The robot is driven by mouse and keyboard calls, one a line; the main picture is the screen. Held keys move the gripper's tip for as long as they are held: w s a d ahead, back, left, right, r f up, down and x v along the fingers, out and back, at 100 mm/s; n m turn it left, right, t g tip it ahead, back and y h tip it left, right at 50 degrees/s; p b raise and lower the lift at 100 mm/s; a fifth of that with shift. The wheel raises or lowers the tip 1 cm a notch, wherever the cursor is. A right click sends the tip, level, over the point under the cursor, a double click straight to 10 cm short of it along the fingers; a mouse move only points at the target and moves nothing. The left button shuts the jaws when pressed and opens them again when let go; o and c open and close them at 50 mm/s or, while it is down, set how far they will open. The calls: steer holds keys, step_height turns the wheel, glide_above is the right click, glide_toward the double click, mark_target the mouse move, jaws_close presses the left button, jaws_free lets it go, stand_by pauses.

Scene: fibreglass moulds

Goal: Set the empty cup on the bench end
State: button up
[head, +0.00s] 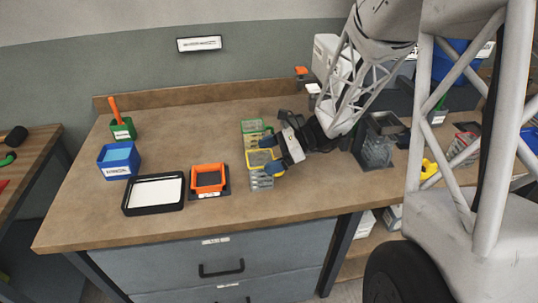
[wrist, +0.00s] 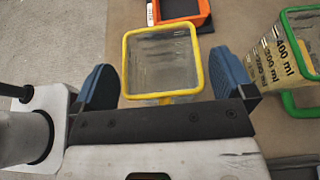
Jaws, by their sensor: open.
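A clear cup with a yellow rim (head: 261,180) stands on the bench (head: 310,185). In the wrist view this yellow-rimmed cup (wrist: 162,58) looks empty. My gripper (head: 279,160) is over it with its jaws open. In the wrist view the blue fingertips of my gripper (wrist: 165,84) are on either side of the cup, with gaps showing. A second clear cup with a green rim (head: 252,126) stands just behind it; in the wrist view this green-rimmed cup (wrist: 282,60) shows ml marks, and its contents are hard to tell.
An orange square frame (head: 208,190) on a dark base is left of the cups. A black-rimmed white tray (head: 154,207), a blue box (head: 118,172) and a green pot (head: 123,131) are further left. A dark container (head: 377,153) is on the right. The front left bench corner is clear.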

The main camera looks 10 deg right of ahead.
steer(key=shift+r, duration=0.15)
steer(key=v, duration=1.2)
stand_by(0.8)
steer(key=s+a+r+n+t+h, duration=0.1)
steer(key=s+r+n+h, duration=0.2)
steer(key=s+n, duration=0.3)
steer(key=s+a+r+n+h, duration=0.2)
steer(key=s+n+h, duration=0.4)
steer(key=s, duration=0.6)
steer(key=s+a+r+n+t+h, duration=0.1)
steer(key=s+r+n+h, duration=0.3)
steer(key=s, duration=0.5)
steer(key=shift+a+r+n+t+h, duration=0.15)
steer(key=shift+r+n+t+h, duration=0.2)
steer(key=shift+n, duration=0.55)
